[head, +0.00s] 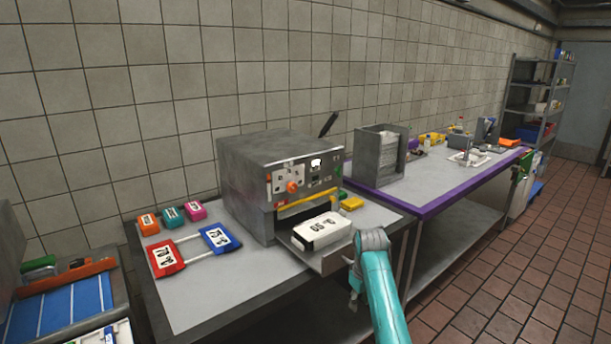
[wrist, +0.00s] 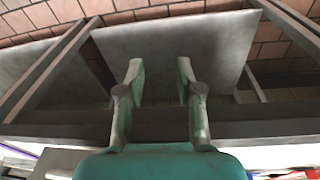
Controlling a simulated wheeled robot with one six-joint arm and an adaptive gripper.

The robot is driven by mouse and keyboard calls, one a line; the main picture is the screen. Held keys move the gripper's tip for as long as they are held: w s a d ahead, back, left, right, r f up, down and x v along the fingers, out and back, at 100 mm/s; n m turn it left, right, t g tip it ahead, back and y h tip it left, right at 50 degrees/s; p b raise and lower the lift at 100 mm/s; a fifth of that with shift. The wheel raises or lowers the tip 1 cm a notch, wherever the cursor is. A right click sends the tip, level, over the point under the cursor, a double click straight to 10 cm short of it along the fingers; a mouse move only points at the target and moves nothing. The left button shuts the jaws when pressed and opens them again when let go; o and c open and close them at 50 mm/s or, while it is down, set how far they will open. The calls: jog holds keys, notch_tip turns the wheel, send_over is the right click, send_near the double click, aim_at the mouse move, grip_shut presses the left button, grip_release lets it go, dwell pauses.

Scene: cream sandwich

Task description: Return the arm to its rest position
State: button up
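My arm (head: 377,285), teal with a grey joint, reaches up in front of the table's front edge in the head view. Its gripper end does not show clearly there. In the wrist view, my gripper (wrist: 159,72) has its two fingers apart with nothing between them. Beyond the fingers are a grey lower shelf (wrist: 200,42) and table legs, with brick-red floor tiles behind. The fingers appear apart from any object.
A grey machine (head: 245,175) stands on the table, its front tray out with a white labelled box (head: 322,231) on it. Red (head: 165,258) and blue (head: 219,238) handled pieces lie left. A purple-edged table (head: 440,198) continues right. Open tiled floor (head: 500,290) lies at the right.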

jog(key=s+f+m+t, duration=0.1)
jog(key=s+f+t, duration=0.1)
jog(key=s+f, duration=0.6)
jog(key=s+f+t, duration=0.1)
jog(key=s+f, duration=0.3)
jog(key=f, duration=0.8)
jog(key=s+f+m+t, duration=0.1)
jog(key=s+f+t, duration=0.15)
jog(key=s, duration=0.65)
jog(key=s+f+m+t, duration=0.1)
jog(key=s+f, duration=0.3)
jog(key=s, duration=0.5)
jog(key=s+r+m+t, duration=0.15)
jog(key=s+r, duration=0.25)
jog(key=s, duration=0.7)
jog(key=s+r+t, duration=0.2)
jog(key=s+r, duration=0.2)
jog(key=s, duration=0.7)
jog(key=s+r+t, duration=0.1)
jog(key=s+r, duration=0.5)
jog(key=r, duration=0.4)
jog(key=s+r+m+t, duration=0.1)
jog(key=s+r+t, duration=0.1)
jog(key=s+r, duration=0.5)
notch_tip(320, 180, up, 4)
jog(key=shift+d+r, duration=0.1)
jog(key=shift+d, duration=0.35)
